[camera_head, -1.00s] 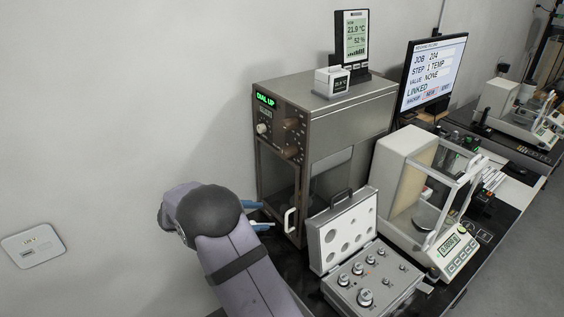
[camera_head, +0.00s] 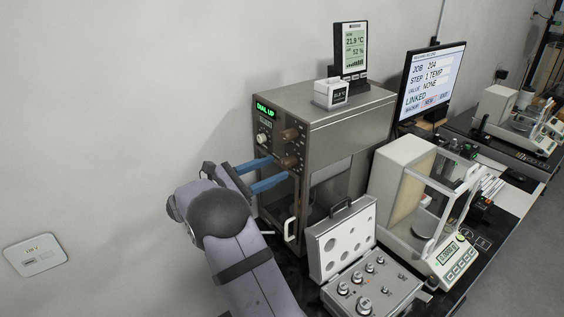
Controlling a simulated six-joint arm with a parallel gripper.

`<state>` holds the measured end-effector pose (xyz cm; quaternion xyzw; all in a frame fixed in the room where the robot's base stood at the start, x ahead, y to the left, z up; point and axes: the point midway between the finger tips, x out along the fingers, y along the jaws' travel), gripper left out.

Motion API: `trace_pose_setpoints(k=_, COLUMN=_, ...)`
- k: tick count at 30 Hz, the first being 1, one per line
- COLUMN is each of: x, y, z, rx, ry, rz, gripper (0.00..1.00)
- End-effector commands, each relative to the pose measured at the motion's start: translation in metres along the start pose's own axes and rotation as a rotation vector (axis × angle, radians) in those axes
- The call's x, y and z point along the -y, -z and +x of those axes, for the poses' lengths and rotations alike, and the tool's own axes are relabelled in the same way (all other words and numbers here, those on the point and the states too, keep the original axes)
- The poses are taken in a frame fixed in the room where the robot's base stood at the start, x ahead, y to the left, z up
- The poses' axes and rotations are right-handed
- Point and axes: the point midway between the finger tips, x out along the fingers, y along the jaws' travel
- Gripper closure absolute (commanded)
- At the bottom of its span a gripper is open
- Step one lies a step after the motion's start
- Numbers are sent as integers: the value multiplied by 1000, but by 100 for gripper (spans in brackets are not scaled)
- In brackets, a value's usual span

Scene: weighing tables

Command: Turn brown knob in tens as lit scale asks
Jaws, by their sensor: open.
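The brown-grey cabinet (camera_head: 345,117) has a lit green display (camera_head: 265,109) reading "DIAL UP". Its front panel carries an upper brown knob (camera_head: 290,134) and a lower brown knob (camera_head: 288,161), each beside a ring of marks, and a pale knob (camera_head: 262,138) to the left. My gripper (camera_head: 279,167) is open, its two blue fingers pointing at the panel. The fingertips are close to the lower brown knob, one above and one below its level. I cannot tell whether they touch it. The knob settings are too small to read.
A balance (camera_head: 412,190) with a lit readout stands right of the cabinet. An open weight case (camera_head: 344,240) sits in front. The cabinet's white door handle (camera_head: 289,229) is below my fingers. A monitor (camera_head: 432,80) reads "STEP 1 TEMP", "VALUE NONE".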

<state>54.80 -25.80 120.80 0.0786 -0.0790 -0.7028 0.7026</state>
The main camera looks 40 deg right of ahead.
Motion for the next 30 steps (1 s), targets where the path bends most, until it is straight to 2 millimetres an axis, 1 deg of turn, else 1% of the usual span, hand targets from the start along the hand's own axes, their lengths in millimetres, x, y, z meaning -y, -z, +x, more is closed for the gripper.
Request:
trace_pose_setpoints(k=1, x=0, y=-3, z=8, rx=1, ry=3, rz=-3, gripper=55)
trace_pose_setpoints(k=3, x=0, y=-3, z=17, rx=0, ry=3, rz=-3, gripper=55)
trace_pose_setpoints(k=9, x=0, y=-2, z=35, rx=0, ry=1, rz=-1, gripper=55)
trace_pose_setpoints(k=13, x=0, y=0, z=40, rx=-1, ry=0, rz=0, gripper=55)
trace_pose_setpoints(k=20, x=0, y=0, z=40, rx=-1, ry=0, rz=1, gripper=55)
trace_pose_setpoints(k=21, x=0, y=0, z=40, rx=-1, ry=0, rz=1, gripper=58)
trace_pose_setpoints(k=26, x=0, y=0, z=40, rx=-1, ry=0, rz=1, gripper=96)
trace_pose_setpoints(k=30, x=0, y=0, z=40, rx=-1, ry=0, rz=2, gripper=97)
